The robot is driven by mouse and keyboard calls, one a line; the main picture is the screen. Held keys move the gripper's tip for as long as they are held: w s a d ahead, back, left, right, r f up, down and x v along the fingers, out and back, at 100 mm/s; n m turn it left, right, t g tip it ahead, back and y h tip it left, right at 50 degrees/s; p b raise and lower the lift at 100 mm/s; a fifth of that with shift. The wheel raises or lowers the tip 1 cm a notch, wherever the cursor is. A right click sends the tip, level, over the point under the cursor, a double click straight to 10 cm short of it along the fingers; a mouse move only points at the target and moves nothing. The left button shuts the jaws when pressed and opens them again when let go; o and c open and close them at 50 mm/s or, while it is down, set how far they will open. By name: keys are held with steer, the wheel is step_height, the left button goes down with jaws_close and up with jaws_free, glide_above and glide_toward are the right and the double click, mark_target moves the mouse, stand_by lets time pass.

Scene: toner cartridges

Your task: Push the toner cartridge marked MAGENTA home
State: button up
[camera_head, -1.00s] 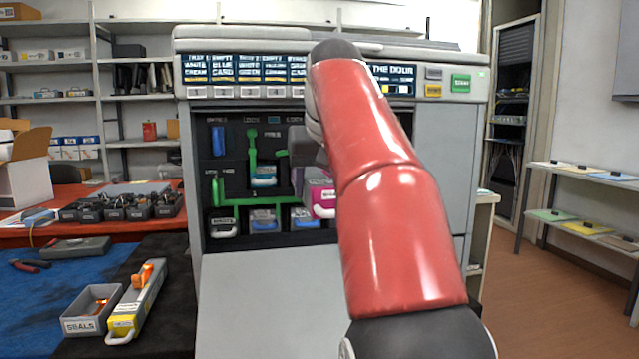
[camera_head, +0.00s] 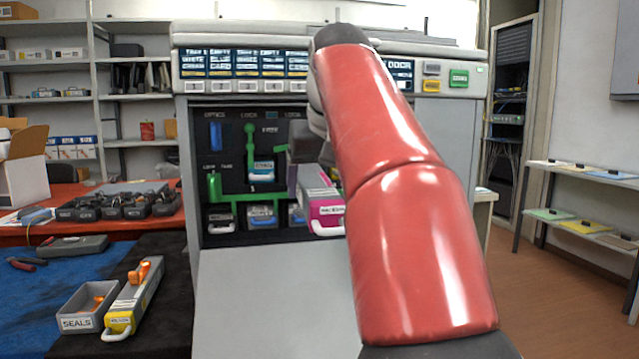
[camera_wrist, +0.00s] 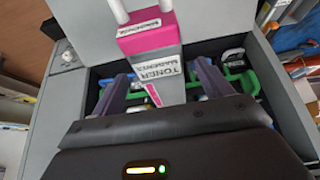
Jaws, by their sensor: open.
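The MAGENTA toner cartridge (camera_head: 325,211) has a grey body, a magenta end and a white handle. In the head view it sticks out from the printer's open bay, partly behind my red arm. In the wrist view the cartridge (camera_wrist: 157,66) lies between my fingers, its magenta end and handle toward the top edge. My gripper (camera_wrist: 165,75) is open, with one finger on each side of the grey body. I cannot tell whether either finger touches it. My arm hides the bay's right part in the head view.
The printer's bay (camera_head: 232,178) holds green levers, a blue part and other cartridges, including a black-labelled one (camera_head: 220,221). A yellow-ended cartridge (camera_head: 138,293) and a SEALS bin (camera_head: 81,322) lie on the dark mat at left. A red-topped bench (camera_head: 35,236) stands behind them.

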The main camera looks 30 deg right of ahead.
steer(key=shift+s+a, duration=0.1)
steer(key=shift+s, duration=0.15)
steer(key=shift+p+v, duration=0.8)
steer(key=shift+v, duration=3.2)
